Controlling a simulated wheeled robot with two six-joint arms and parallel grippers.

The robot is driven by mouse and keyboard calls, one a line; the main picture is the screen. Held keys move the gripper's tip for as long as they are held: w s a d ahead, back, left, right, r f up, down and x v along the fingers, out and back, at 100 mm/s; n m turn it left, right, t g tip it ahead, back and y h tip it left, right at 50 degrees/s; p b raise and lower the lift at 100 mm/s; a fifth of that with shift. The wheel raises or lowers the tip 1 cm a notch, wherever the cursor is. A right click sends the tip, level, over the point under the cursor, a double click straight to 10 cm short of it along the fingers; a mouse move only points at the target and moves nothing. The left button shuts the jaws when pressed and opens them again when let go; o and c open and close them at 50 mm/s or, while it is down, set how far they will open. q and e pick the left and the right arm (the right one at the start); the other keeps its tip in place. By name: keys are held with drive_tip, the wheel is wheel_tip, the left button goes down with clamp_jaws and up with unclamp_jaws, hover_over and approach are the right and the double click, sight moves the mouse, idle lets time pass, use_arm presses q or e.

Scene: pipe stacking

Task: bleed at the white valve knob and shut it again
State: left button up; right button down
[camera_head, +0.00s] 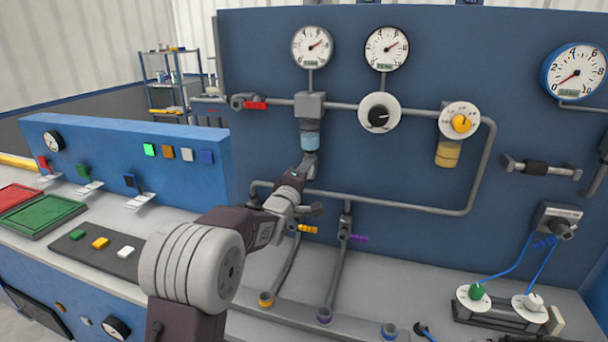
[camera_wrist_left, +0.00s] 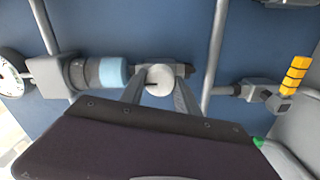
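A round white knob (camera_wrist_left: 160,79) with a small dark mark sits just beyond the light blue bowl of a filter in the left wrist view. My left gripper (camera_wrist_left: 159,85) has one finger on each side of this knob, close to its edges. Whether the fingers press on it I cannot tell. In the head view my left gripper (camera_head: 309,162) is right under the light blue bowl (camera_head: 310,141) and hides the knob. My right gripper is not in view.
Grey pipes (camera_head: 400,203) run over the blue panel around my gripper. A yellow-handled valve (camera_head: 307,228) and a purple-handled valve (camera_head: 357,238) are below.

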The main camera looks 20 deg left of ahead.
use_arm(q)
drive_tip(key=o, duration=0.4)
drive_tip(key=s+b, duration=0.1)
drive_tip(key=s, duration=0.8)
drive_tip(key=shift+a, duration=0.15)
